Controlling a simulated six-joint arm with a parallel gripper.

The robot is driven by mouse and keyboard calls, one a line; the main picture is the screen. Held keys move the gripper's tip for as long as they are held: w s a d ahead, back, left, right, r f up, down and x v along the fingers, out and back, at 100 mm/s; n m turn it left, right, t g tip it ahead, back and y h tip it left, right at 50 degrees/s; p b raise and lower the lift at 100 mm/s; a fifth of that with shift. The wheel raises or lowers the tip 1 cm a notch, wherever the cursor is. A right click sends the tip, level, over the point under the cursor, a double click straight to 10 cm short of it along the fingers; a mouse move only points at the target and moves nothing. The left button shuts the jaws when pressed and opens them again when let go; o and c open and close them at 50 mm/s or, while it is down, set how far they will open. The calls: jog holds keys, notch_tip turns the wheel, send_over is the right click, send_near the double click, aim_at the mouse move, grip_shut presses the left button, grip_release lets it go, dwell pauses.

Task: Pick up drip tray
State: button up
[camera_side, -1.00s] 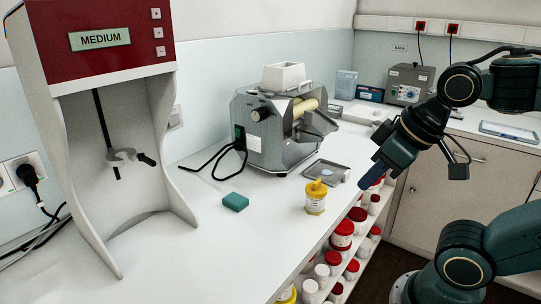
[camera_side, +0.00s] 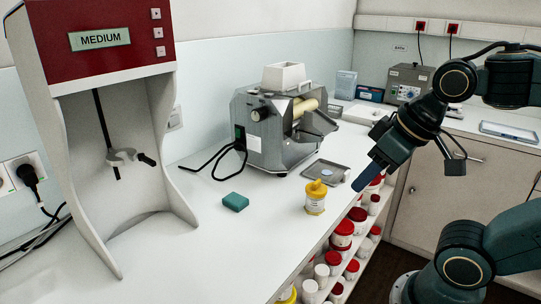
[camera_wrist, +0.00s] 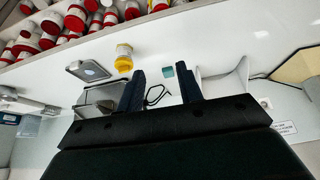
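The drip tray (camera_side: 341,181) is a small shallow grey tray. It lies on the white bench in front of the metal mill (camera_side: 277,128), with a pale bluish patch in it. It also shows in the wrist view (camera_wrist: 76,69), left of my fingers. My gripper (camera_side: 360,183) appears just right of the tray in the side view, apart from it. In the wrist view my two dark blue fingers (camera_wrist: 161,82) stand wide apart with nothing between them.
A yellow-lidded jar (camera_side: 315,204) stands close to the tray on the near side. A teal block (camera_side: 235,202) lies farther left. The bench edge and a shelf of red-lidded jars (camera_side: 342,237) are close by.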

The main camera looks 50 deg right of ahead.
jog(key=w+d+r+m+g, duration=0.2)
jog(key=w+d+m, duration=0.3)
jog(key=w+d, duration=0.15)
jog(key=m+g, duration=0.4)
jog(key=m, duration=0.9)
send_over(347, 171)
notch_tip(347, 171, down, 8)
jog(key=f, duration=0.1)
jog(key=shift+r, duration=0.2)
notch_tip(347, 171, down, 8)
jog(key=shift+a+f, duration=0.1)
jog(key=shift+f, duration=0.2)
